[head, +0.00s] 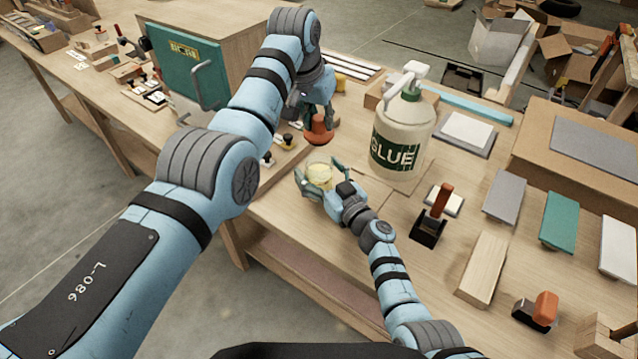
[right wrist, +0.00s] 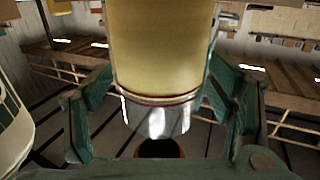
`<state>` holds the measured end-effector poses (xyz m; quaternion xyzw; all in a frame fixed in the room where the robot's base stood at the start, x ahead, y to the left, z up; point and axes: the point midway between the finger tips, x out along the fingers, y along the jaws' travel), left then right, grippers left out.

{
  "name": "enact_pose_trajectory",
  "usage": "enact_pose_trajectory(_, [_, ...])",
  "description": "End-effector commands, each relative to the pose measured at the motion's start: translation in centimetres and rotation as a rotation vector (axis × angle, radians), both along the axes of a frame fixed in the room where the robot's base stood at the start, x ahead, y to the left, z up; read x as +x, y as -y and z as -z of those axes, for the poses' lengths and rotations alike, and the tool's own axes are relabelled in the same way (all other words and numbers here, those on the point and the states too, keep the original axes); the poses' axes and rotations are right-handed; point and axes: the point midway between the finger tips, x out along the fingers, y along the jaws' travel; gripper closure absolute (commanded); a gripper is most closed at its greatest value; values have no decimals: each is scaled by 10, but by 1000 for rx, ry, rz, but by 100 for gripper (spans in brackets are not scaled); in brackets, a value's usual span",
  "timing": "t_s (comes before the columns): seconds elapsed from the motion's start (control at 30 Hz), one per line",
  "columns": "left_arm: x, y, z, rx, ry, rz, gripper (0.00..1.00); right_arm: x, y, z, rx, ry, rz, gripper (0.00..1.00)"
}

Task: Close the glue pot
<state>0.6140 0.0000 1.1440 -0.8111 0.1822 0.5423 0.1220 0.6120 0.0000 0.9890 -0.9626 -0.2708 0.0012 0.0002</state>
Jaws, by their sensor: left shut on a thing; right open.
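The glue pot is a small glass jar (head: 320,174) with pale yellow contents, near the table's front edge in the head view. Its top looks uncovered. My right gripper (head: 318,181) is open, with its fingers on either side of the pot. In the right wrist view the yellow jar (right wrist: 162,55) fills the middle between the two green fingers (right wrist: 160,112), with gaps visible beside it. My left gripper (head: 318,112) is shut on an orange-red lid (head: 319,131), held above and apart from the pot. The lid's underside is hidden.
A large white GLUE bottle (head: 405,125) with a pump stands just right of the pot. An orange-handled tool (head: 440,205) and a wood block (head: 484,266) lie further right. A teal-fronted cabinet (head: 190,68) stands behind my left arm.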

Motion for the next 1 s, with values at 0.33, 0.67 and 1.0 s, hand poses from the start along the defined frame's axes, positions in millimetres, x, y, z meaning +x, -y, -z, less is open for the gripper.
enact_pose_trajectory(0.33, [0,0,0,0,0,0,94,2,-1,0,-1,1,1,34])
enact_pose_trajectory(0.67, [0,0,0,0,0,0,94,1,-1,0,-1,1,1,87])
enact_pose_trajectory(1.0, [-1,0,27,0,0,0,94,1,-1,0,-1,0,1,99])
